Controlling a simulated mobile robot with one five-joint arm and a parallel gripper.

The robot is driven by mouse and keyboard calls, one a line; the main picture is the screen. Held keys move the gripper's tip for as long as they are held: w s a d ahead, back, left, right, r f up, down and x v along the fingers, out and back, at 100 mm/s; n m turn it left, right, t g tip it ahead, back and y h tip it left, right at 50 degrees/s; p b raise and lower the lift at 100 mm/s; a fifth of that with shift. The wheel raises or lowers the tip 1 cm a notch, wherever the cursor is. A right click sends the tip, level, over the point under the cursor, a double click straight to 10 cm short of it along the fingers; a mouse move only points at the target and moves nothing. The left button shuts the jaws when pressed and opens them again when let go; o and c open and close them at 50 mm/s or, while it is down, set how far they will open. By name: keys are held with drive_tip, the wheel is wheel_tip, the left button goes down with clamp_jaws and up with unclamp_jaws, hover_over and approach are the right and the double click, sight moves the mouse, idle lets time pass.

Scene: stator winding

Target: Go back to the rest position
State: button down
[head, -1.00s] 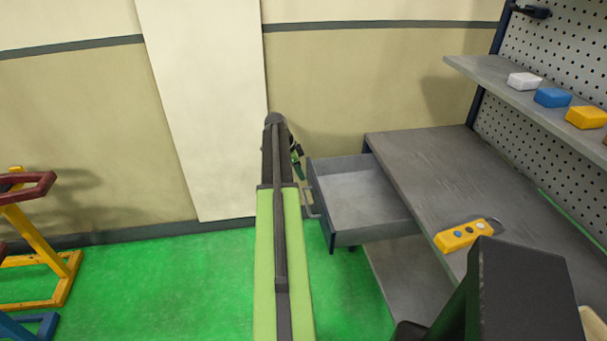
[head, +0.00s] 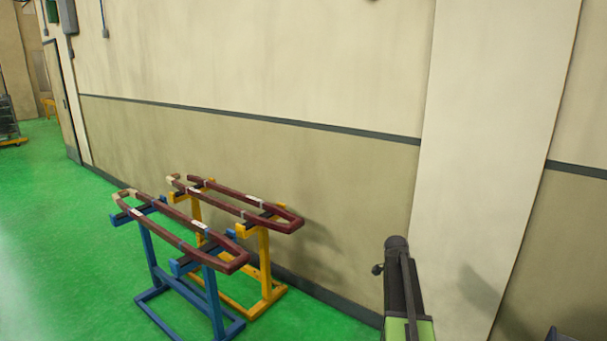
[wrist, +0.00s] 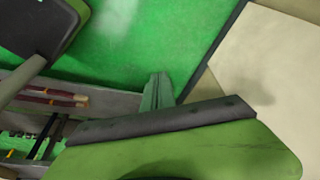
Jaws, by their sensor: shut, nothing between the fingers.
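My arm (head: 405,290) stands at the lower right of the head view, with a dark upper end and a green part below. My gripper is hidden behind the arm there. In the wrist view, my gripper (wrist: 157,92) shows as narrow fingers close together beyond a dark bar and a green part of mine. It is shut and holds nothing. Green floor and the pale wall lie behind it.
Dark red coils (head: 185,228) rest on a blue stand (head: 160,270) and a yellow stand (head: 264,265) left of my arm. The beige wall (head: 300,60) runs behind. Green floor (head: 50,250) is open at left.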

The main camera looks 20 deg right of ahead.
drive_tip(key=w+a+n+t+y, duration=0.2)
drive_tip(key=a+n, duration=0.7)
drive_tip(key=a, duration=2.1)
drive_tip(key=s+a+n, duration=0.3)
drive_tip(key=a+n, duration=0.3)
drive_tip(key=n, duration=0.1)
drive_tip(key=s+a+f+n+y, duration=0.1)
drive_tip(key=s+a+n, duration=0.2)
drive_tip(key=a+n, duration=0.4)
drive_tip(key=shift+s, duration=0.25)
